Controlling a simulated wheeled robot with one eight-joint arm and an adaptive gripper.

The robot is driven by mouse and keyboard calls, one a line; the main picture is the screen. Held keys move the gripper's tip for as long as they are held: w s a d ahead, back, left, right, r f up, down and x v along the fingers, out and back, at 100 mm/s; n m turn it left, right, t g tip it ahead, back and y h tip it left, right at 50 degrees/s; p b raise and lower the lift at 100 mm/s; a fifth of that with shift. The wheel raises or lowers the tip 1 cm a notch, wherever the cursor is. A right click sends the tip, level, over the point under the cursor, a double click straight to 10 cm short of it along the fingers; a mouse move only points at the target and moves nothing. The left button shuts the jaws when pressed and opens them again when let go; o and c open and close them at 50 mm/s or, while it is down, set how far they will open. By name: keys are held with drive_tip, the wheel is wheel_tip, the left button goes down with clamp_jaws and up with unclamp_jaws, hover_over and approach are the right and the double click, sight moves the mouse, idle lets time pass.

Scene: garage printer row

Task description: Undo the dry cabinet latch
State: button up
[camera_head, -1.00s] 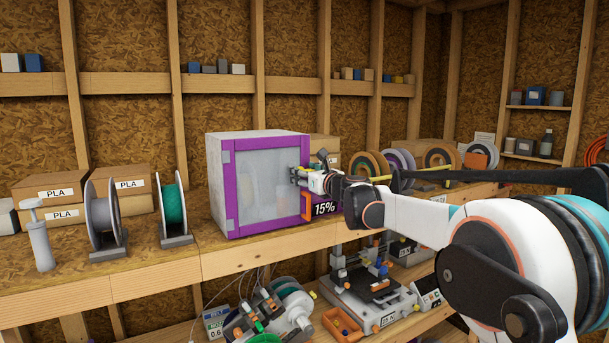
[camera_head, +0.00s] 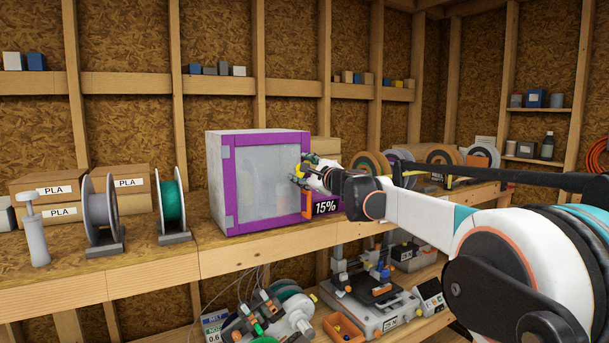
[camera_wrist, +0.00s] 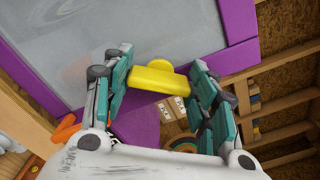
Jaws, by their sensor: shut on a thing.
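The dry cabinet (camera_head: 229,190) is a pale box with a purple-framed, cloudy door, standing on the bench in the head view. Its door looks closed. The yellow latch (camera_wrist: 158,79), a short bar with a rounded bump, is at the door's right edge. In the head view only a bit of yellow (camera_head: 302,167) shows by my fingers. My gripper (camera_wrist: 160,72) is shut on the latch, one teal-padded finger at each end of the bar. In the head view my gripper (camera_head: 299,174) is at the door's upper right side.
A 15% display (camera_head: 325,207) and an orange bracket (camera_head: 307,204) sit just below my gripper. Filament spools (camera_head: 172,203) and PLA boxes (camera_head: 50,188) stand left on the bench. More spools (camera_head: 372,166) are behind my arm. A printer (camera_head: 370,300) is on the shelf below.

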drive_tip(key=n+b, duration=0.1)
drive_tip(key=n, duration=0.2)
drive_tip(key=shift+f+n, duration=0.1)
drive_tip(key=shift+n, duration=2.1)
drive_tip(key=shift+b, duration=0.3)
drive_tip(key=o, duration=1.1)
drive_tip(key=shift+c, duration=0.2)
drive_tip(key=v, duration=1.2)
